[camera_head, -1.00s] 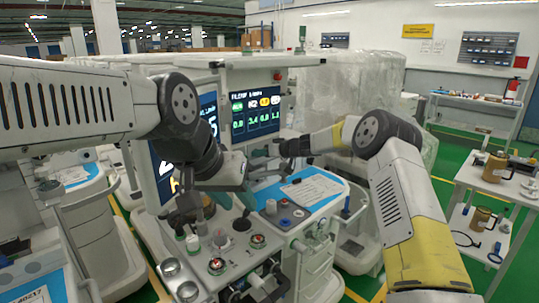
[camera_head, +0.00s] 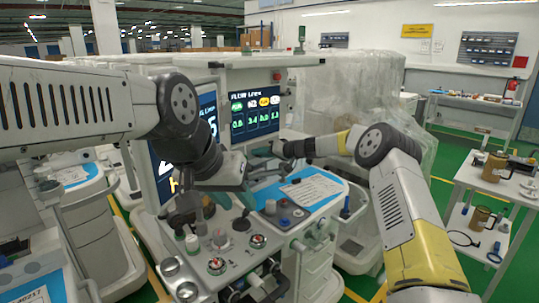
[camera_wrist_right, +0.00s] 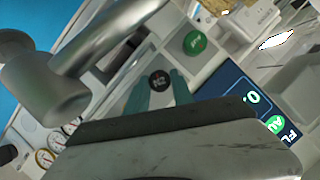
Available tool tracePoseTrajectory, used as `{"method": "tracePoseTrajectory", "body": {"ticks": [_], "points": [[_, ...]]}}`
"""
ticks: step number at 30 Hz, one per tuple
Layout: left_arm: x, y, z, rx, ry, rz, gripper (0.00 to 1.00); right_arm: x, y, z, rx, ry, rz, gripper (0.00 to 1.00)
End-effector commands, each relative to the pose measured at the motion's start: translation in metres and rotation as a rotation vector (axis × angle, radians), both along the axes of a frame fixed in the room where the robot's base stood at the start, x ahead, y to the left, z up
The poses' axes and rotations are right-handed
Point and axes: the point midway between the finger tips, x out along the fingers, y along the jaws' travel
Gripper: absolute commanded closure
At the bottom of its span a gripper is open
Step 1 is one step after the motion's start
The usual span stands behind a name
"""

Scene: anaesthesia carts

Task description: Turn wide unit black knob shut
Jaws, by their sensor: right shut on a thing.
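In the right wrist view, a round black knob (camera_wrist_right: 158,78) with white lettering stands on the pale panel of the machine. The teal fingers of my right gripper (camera_wrist_right: 158,92) are on either side of it, shut on it. In the head view my right gripper (camera_head: 257,168) is at the wide unit (camera_head: 318,208), below the flow screen (camera_head: 255,114), and the black knob is hidden there. My left gripper (camera_head: 228,202) is lower, over the unit's front panel, with its teal fingers apart and nothing visible between them.
A green knob (camera_wrist_right: 194,42) sits close to the black one. A thick grey pipe (camera_wrist_right: 95,40) crosses the left of the wrist view. A clipboard (camera_head: 312,188) lies on the blue worktop. Several gauges and knobs sit below my left gripper.

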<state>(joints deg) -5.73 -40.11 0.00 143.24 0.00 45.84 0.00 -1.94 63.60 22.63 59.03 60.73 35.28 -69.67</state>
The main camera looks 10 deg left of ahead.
Motion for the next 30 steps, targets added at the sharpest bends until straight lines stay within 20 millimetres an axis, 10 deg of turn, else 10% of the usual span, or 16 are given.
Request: {"method": "tracePoseTrajectory", "body": {"ticks": [3, 4, 7, 17, 30], "points": [[0.0, 0.0, 0.0, 0.0, 0.0, 0.0, 0.64, 0.001, -0.001, 0.001, 0.0, -0.002, -0.004, 1.0], [0.0, 0.0, 0.0, 0.0, 0.0, 0.0, 0.64, 0.001, -0.001, 0.001, 0.0, -0.002, -0.004, 0.67], [0.0, 0.0, 0.0, 0.0, 0.0, 0.0, 0.64, 0.001, -0.001, 0.001, 0.0, -0.002, -0.002, 0.49], [0.0, 0.0, 0.0, 0.0, 0.0, 0.0, 0.64, 0.0, -0.002, 0.001, 0.0, -0.002, -0.002, 0.49], [0.0, 0.0, 0.0, 0.0, 0.0, 0.0, 0.64, -0.024, -0.059, 0.021, 0.0, -0.001, -0.004, 0.49]]}}
